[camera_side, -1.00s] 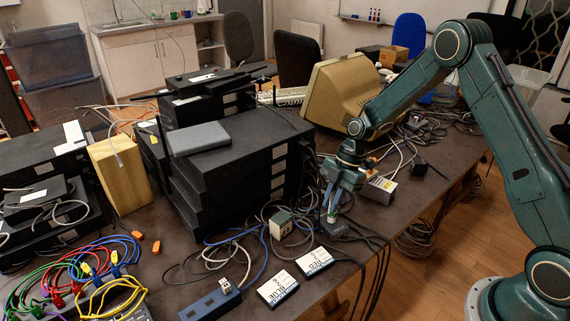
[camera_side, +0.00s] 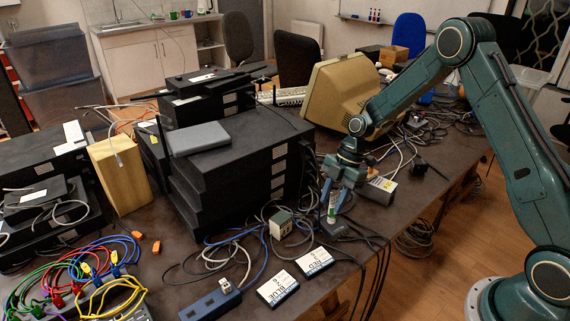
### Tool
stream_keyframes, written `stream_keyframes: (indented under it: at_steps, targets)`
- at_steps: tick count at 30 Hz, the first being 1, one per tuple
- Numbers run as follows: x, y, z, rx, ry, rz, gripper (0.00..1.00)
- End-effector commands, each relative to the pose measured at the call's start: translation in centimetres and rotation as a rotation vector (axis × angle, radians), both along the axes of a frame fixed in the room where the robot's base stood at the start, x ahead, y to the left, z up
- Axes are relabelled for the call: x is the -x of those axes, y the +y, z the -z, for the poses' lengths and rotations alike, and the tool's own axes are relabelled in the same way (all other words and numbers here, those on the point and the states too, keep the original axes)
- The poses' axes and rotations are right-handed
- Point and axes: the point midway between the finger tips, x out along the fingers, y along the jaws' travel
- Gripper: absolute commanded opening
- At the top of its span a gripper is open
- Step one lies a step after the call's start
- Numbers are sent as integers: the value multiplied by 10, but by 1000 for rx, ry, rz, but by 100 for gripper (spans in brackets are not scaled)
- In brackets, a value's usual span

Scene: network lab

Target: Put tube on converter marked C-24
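A small upright tube (camera_side: 332,209), white with a green band, stands on or just over a small dark box (camera_side: 333,229) near the table's front edge. I cannot read any mark on that box, so I cannot tell whether it is C-24. My gripper (camera_side: 334,200) points down over the tube. Its fingers look spread on either side of the tube's upper part, apart from it as far as I can see. The far side of the tube is hidden.
Two labelled flat boxes, BLUE (camera_side: 278,288) and RED (camera_side: 313,262), lie in front. A beige-green box (camera_side: 281,223), a grey box (camera_side: 378,190) and loose cables surround the spot. A tall stack of black devices (camera_side: 235,165) stands close to the left.

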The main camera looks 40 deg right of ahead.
Motion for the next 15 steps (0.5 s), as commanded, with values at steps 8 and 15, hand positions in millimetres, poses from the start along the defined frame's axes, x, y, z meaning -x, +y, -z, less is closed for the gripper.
stream_keyframes:
  at_steps: [8,15]
  targets:
    - [-2,-15,-35,1,-6,1,37]
    - [-2,-30,-71,2,-6,1,37]
